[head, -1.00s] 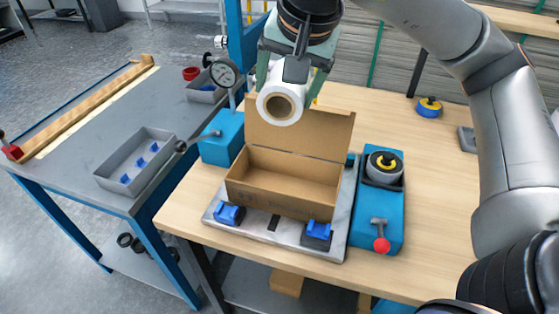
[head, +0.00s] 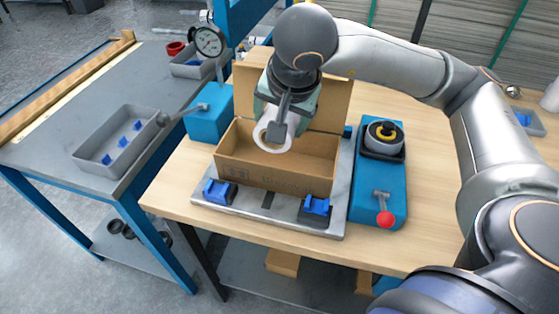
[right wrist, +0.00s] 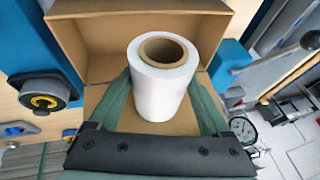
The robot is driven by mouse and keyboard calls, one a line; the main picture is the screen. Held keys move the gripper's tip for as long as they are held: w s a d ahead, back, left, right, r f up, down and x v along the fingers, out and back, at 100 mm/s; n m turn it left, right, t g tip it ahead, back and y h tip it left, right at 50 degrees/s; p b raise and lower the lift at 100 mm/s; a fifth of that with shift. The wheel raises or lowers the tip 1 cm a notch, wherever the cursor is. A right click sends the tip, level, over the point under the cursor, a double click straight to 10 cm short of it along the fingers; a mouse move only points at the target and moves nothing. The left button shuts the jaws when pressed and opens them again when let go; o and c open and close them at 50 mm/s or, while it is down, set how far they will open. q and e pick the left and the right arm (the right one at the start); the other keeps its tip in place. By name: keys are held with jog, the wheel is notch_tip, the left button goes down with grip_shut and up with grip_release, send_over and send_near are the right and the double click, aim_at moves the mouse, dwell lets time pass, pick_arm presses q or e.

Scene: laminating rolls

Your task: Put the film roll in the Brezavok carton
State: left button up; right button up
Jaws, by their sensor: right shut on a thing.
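The white film roll (head: 265,134) with a brown core hangs over the opening of an open brown carton (head: 275,172). I cannot tell how far its lower end reaches in. My right gripper (head: 283,118) comes from above and is shut on the roll. In the right wrist view, its green fingers (right wrist: 163,104) press both sides of the roll (right wrist: 160,98), with the carton (right wrist: 85,55) beyond. The carton's back flap stands up; its front print is too faint to read. My left gripper is not in view.
The carton sits on a metal plate (head: 268,222) with blue clamps (head: 317,206) at its front. A blue fixture (head: 377,180) with a red-knobbed lever is close on the right, and a blue block (head: 209,112) on the left. A dial gauge (head: 208,40) stands behind left.

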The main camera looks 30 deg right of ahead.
notch_tip(320, 180, down, 5)
jog(key=shift+f+b, duration=0.3)
jog(key=shift+f, duration=1.95)
jog(key=shift+b, duration=0.3)
jog(key=shift+f, duration=0.15)
jog(key=o, duration=1.4)
